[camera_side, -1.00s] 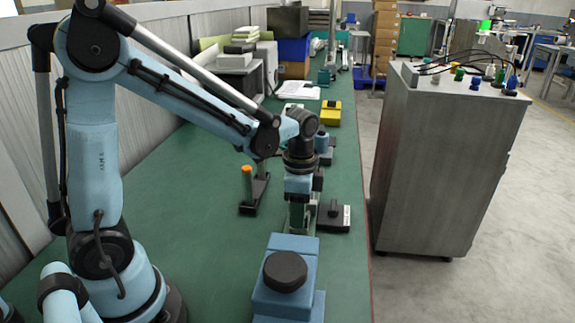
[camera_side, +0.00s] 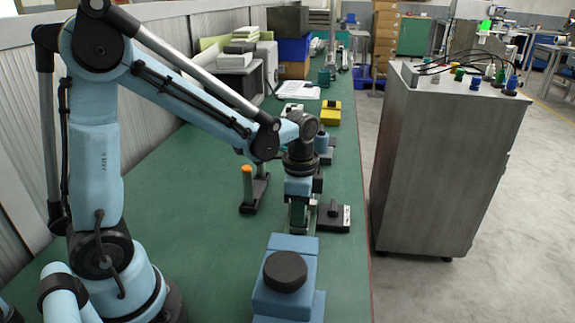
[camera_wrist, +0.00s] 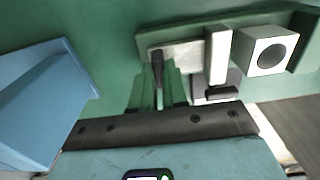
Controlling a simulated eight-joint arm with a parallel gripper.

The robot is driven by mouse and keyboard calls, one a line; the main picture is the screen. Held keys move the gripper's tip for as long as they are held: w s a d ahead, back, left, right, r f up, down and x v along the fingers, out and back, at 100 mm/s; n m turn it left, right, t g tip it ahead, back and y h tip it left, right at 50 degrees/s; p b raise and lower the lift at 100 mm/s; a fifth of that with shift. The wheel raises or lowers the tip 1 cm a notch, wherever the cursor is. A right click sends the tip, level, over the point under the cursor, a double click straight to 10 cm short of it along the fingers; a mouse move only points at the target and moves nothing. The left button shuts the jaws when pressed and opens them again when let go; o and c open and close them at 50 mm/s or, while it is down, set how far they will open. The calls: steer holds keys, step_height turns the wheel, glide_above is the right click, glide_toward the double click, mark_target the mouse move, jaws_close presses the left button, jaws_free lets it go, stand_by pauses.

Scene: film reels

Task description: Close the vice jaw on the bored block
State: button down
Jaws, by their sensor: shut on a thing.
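In the wrist view, a pale grey block with a round dark bore (camera_wrist: 268,53) sits at the right on a long green vice base (camera_wrist: 300,22). The vice's pale jaw plate (camera_wrist: 218,57) stands close to the block's left side; I cannot tell whether they touch. A pale slide (camera_wrist: 186,52) runs left from the plate to a dark upright handle (camera_wrist: 157,60). My gripper (camera_wrist: 158,82) has its green fingers shut on this handle. In the side view my gripper (camera_side: 298,222) points down at the bench, and the block and jaw cannot be made out there.
A dark fixture with a white label (camera_side: 334,218) stands right of my gripper. An orange-handled stand (camera_side: 248,186) is to the left. A blue box-shaped fixture with a black knob (camera_side: 285,272) is in front. The green bench (camera_side: 190,215) is clear at left.

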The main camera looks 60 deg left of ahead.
steer(key=w+a, duration=0.3)
steer(key=c, duration=1.1)
jaws_free()
steer(key=shift+c, duration=0.2)
steer(key=shift+r, duration=0.15)
step_height(320, 180, up, 12)
